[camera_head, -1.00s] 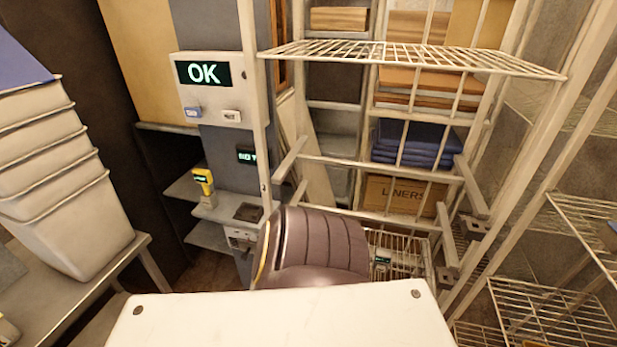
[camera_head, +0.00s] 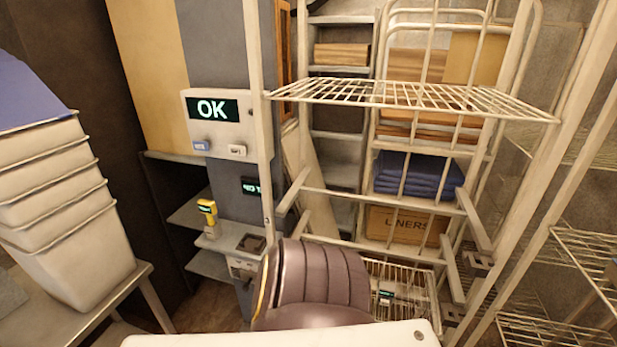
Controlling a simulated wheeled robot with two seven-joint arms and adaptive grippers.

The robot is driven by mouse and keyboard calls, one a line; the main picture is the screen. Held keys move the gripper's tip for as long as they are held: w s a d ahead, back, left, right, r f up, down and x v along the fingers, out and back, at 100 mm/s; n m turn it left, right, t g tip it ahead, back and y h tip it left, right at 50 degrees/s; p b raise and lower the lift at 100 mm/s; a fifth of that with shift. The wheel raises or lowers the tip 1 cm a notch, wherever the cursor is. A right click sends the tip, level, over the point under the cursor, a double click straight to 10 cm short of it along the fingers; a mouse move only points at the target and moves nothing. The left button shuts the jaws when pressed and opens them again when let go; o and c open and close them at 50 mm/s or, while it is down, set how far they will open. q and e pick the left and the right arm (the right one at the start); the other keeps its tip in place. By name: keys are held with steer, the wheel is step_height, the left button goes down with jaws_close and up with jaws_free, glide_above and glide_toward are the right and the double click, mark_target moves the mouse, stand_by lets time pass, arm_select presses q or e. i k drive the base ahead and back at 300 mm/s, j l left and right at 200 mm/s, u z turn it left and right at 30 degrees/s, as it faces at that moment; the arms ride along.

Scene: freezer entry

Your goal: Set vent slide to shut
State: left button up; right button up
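I cannot make out a vent slide for certain in the head view. Neither of my grippers is in view.
A wire rack (camera_head: 410,95) stands ahead, with blue folded cloths (camera_head: 415,174) and a "LINERS" box (camera_head: 407,225) behind it. Stacked white bins (camera_head: 62,195) stand at left. A yellow handheld device (camera_head: 208,212) rests on a shelf.

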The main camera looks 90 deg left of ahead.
mark_target(246, 276)
steer(key=u, duration=0.45)
steer(key=i+l+u, duration=0.1)
steer(key=u, duration=0.35)
steer(key=l+u, duration=0.1)
steer(key=u, duration=0.4)
steer(key=l+u, duration=0.1)
steer(key=u, duration=0.35)
steer(key=i+l+u, duration=0.1)
steer(key=u, duration=0.35)
steer(key=l+u, duration=0.1)
steer(key=u, duration=0.8)
steer(key=l+u, duration=0.15)
steer(key=u, duration=0.3)
steer(key=k+j, duration=0.05)
